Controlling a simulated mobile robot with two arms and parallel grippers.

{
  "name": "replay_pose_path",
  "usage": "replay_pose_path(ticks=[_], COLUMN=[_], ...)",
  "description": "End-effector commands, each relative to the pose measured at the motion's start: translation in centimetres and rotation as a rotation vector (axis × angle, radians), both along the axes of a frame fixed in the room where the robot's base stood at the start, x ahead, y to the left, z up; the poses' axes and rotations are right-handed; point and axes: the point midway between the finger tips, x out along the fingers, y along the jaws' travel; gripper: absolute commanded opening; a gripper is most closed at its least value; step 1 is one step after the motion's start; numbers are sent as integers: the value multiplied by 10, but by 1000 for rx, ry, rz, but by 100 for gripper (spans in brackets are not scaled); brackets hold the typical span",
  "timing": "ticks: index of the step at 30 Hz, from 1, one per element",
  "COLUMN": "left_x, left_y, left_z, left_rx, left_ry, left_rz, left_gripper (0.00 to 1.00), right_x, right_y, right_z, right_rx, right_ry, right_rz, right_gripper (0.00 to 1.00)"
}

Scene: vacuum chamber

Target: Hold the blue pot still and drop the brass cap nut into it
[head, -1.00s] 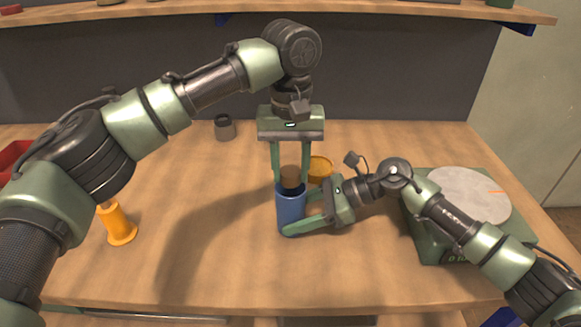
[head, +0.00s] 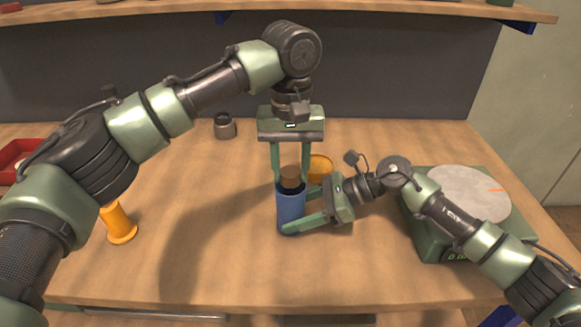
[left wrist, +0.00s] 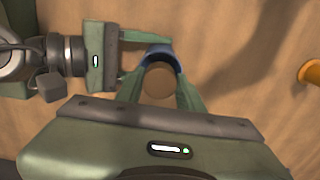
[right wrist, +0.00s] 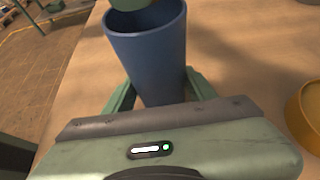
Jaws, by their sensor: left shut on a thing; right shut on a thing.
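The blue pot (head: 291,212) stands upright on the table; it also shows in the right wrist view (right wrist: 148,55). My right gripper (head: 300,211) is shut on the pot, with its fingers around the lower wall. My left gripper (head: 290,180) points down over the pot's mouth, shut on the brass cap nut (head: 290,174), a brownish cylinder. In the left wrist view the nut (left wrist: 158,84) is a round brown face framed by the pot's rim. The nut's lower end is hidden by the rim. In the right wrist view the nut is not clearly visible.
An orange round dish (head: 320,166) sits just behind the pot. A green scale (head: 426,240) with a pale round plate (head: 469,193) is at the right. A yellow spool-shaped piece (head: 119,225), a dark jar (head: 225,127) and a red bin (head: 14,157) stand left. The front middle is clear.

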Motion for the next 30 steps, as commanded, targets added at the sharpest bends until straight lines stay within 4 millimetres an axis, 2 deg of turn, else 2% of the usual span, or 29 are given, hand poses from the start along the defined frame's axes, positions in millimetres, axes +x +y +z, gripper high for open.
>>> replay_pose_path(ticks=[11,12,14,15,21,22,24,30], left_x=[0,0,0,0,0,0,0,0], left_y=[0,0,0,0,0,0,0,0], left_z=[-3,-3,-3,-3,-3,-3,-3,-3], left_rx=[1,1,1,0,0,0,0,0], left_ry=[-1,-1,-1,-1,0,0,0,0], left_rz=[0,0,0,0,0,0,0,0], left_gripper=[0,43,59,62,62,65,81,81], right_x=[0,0,0,0,0,0,0,0], right_y=[0,0,0,0,0,0,0,0], right_z=[0,0,0,0,0,0,0,0], right_rx=[0,0,0,0,0,0,0,0], right_ry=[0,0,0,0,0,0,0,0], right_rz=[0,0,0,0,0,0,0,0], right_gripper=[30,30,30,30,30,30,30,30])
